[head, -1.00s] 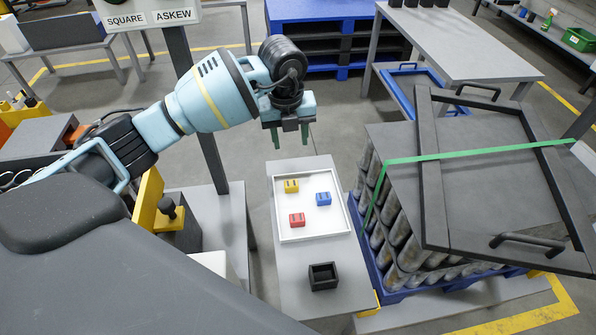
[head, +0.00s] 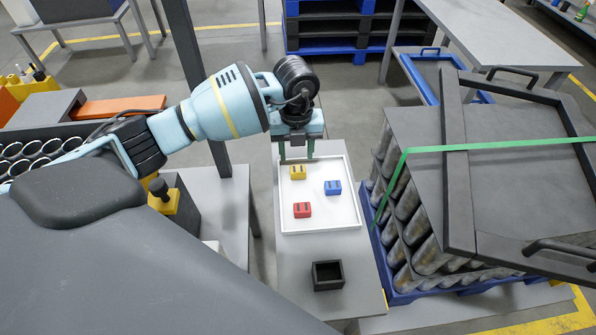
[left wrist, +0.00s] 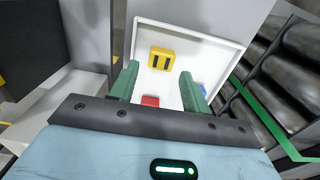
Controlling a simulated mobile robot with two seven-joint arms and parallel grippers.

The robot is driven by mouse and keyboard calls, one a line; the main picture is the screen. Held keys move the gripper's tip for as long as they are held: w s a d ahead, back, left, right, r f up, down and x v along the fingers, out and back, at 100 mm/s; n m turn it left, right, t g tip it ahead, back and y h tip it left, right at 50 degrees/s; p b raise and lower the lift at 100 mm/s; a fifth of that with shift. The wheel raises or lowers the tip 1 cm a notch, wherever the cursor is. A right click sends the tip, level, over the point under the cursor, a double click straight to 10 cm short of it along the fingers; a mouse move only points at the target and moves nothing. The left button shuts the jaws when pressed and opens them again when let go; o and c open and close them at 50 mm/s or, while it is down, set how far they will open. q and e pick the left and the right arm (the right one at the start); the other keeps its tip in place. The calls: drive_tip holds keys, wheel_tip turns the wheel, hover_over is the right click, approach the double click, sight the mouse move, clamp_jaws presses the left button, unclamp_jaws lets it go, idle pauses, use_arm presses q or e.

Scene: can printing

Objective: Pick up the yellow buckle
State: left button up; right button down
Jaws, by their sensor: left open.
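The yellow buckle (head: 298,172) lies in the white tray (head: 320,224), near its far left corner. In the left wrist view the yellow buckle (left wrist: 161,58) shows beyond and between the fingertips. My left gripper (head: 297,158) is open and empty, with its green fingers pointing down above the far edge of the tray. It also shows in the left wrist view (left wrist: 158,78), with clear space between its fingers. The gripper appears apart from the buckle. My right gripper is not in view.
A red buckle (head: 302,210) and a blue buckle (head: 332,187) lie in the same tray. A small black open box (head: 327,275) stands nearer on the grey table (head: 296,262). Stacked cans (head: 412,240) on a blue pallet, with a dark frame on top, stand to the right.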

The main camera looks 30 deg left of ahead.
sight(298, 169)
use_arm(q)
drive_tip(key=shift+s+d+f, duration=0.1)
drive_tip(key=shift+d+f, duration=0.05)
drive_tip(key=shift+f, duration=1.15)
drive_tip(key=shift+d+f, duration=0.15)
drive_tip(key=shift+f, duration=1.15)
drive_tip(key=c, duration=0.7)
drive_tip(key=shift+c, duration=0.2)
drive_tip(key=shift+r, duration=0.15)
drive_tip(key=shift+r, duration=0.5)
wheel_tip(298, 169, up, 2)
drive_tip(key=shift+r, duration=0.15)
drive_tip(key=d, duration=0.5)
drive_tip(key=w+d+r+b, duration=0.1)
drive_tip(key=d, duration=0.4)
drive_tip(key=w+d, duration=0.1)
drive_tip(key=d, duration=0.4)
drive_tip(key=shift+w+d+r+b, duration=0.25)
drive_tip(key=shift+d+b, duration=0.05)
drive_tip(key=shift+d, duration=0.1)
